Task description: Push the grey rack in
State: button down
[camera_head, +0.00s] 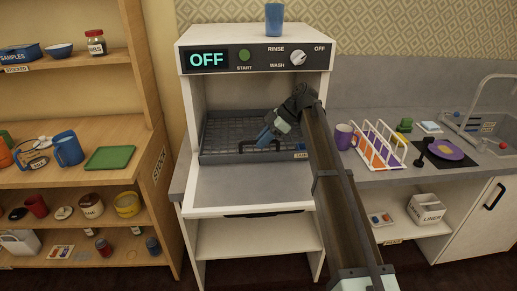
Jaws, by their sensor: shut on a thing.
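The grey rack (225,141) is a dark wire tray with a black bar handle on its front. It sits inside the open white washer (188,100), its front wall near the back edge of the grey shelf (240,185). My gripper (270,132) reaches in from the right and is shut on the rack at the handle, near the front wall's middle. My arm and wrist hide part of the rack's right side. The rack looks empty where I can see it.
A blue cup (274,20) stands on top of the washer, whose display reads OFF. On the right counter are a purple mug (344,136), a plate rack (380,146) with coloured plates and a sink (485,125). Wooden shelves with dishes (70,150) stand left.

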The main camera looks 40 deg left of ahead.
jog(key=shift+w+a, duration=1.6)
jog(key=c, duration=1.2)
grip_release()
jog(key=shift+d, duration=0.1)
jog(key=shift+c, duration=0.2)
jog(key=shift+r, duration=0.1)
jog(key=v, duration=0.6)
jog(key=shift+d+r, duration=0.25)
jog(key=shift+r, duration=0.05)
jog(key=shift+w, duration=0.2)
